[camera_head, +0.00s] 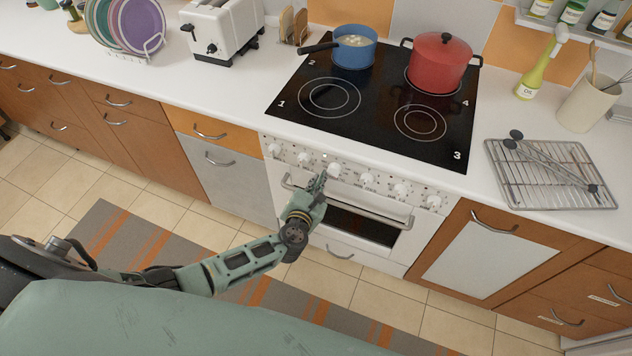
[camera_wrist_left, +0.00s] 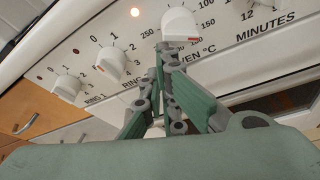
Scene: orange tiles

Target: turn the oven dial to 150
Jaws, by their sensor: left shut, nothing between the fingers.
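The oven dial (camera_wrist_left: 181,25) is a white knob above the "OVEN °C" lettering in the left wrist view. A red mark shows on its lower front edge, and temperature numbers ring it on the panel; I cannot read its exact setting. In the head view the dial (camera_head: 334,168) sits on the white control panel, just beyond my left gripper (camera_head: 321,179). My left gripper also shows in the left wrist view (camera_wrist_left: 168,50), shut and empty, its fingertips just below the dial. I cannot tell whether they touch it. My right gripper is out of view.
More white knobs, such as the ring knob (camera_wrist_left: 111,63), flank the dial. The oven door handle (camera_head: 380,213) runs below the panel. A blue pot (camera_head: 354,50) and a red pot (camera_head: 438,65) stand on the black cooktop (camera_head: 365,105). A small light (camera_wrist_left: 135,12) glows on the panel.

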